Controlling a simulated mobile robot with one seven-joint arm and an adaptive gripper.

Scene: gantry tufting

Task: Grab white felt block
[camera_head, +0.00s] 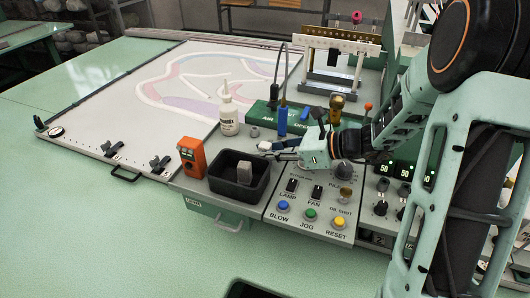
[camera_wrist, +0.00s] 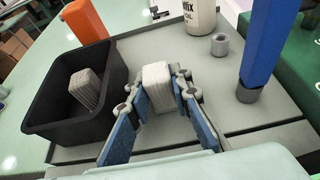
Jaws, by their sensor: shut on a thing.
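The white felt block (camera_wrist: 157,82) is a small pale block with rounded edges. My gripper (camera_wrist: 154,90) is shut on it in the wrist view, with one blue-backed finger on each side. In the head view the block (camera_head: 264,146) shows as a small white spot at the tips of my gripper (camera_head: 269,149), just right of the black bin. I cannot tell whether the block touches the panel or hangs just above it.
A black bin (camera_head: 220,180) with a grey block (camera_head: 244,172) inside stands to the left. An orange box (camera_head: 192,157), a white bottle (camera_head: 228,114) and a small grey cylinder (camera_wrist: 220,44) stand nearby. Switches and the blue button (camera_head: 283,205) lie in front.

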